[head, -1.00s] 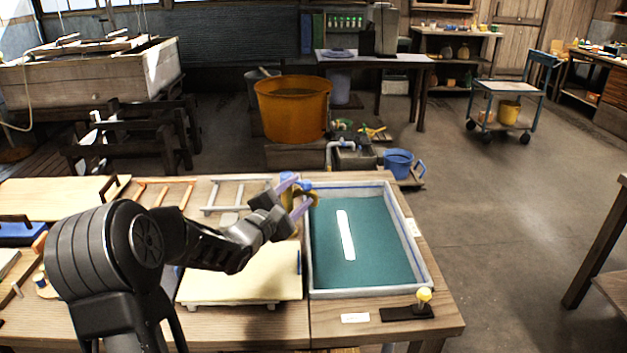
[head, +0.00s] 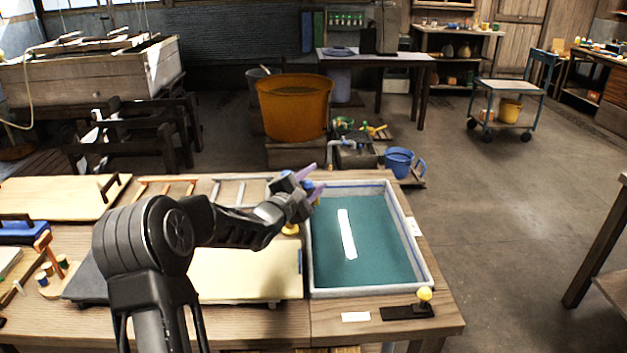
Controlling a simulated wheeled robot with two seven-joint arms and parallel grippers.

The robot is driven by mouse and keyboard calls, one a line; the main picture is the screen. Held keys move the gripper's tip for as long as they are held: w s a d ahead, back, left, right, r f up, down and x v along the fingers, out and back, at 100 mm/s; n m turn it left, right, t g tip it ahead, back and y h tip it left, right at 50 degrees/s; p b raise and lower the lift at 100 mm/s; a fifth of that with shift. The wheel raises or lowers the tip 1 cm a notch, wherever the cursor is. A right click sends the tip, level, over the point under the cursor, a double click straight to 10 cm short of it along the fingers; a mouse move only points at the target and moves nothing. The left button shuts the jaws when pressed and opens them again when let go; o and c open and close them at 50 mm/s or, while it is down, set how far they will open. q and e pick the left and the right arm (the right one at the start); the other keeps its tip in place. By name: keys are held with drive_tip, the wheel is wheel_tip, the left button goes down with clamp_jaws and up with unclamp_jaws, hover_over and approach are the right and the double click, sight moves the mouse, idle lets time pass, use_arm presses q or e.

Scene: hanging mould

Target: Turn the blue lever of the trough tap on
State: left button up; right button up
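The trough (head: 427,270) has a pale grey rim and holds teal water. I cannot tell whether a finger touches the lever. My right gripper is out of view.
A pale board (head: 250,272) lies left of the trough. An orange tub (head: 292,110) and a blue bucket (head: 398,162) stand behind.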

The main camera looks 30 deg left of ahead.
use_arm(q)
clamp_jaws()
idle(1.1)
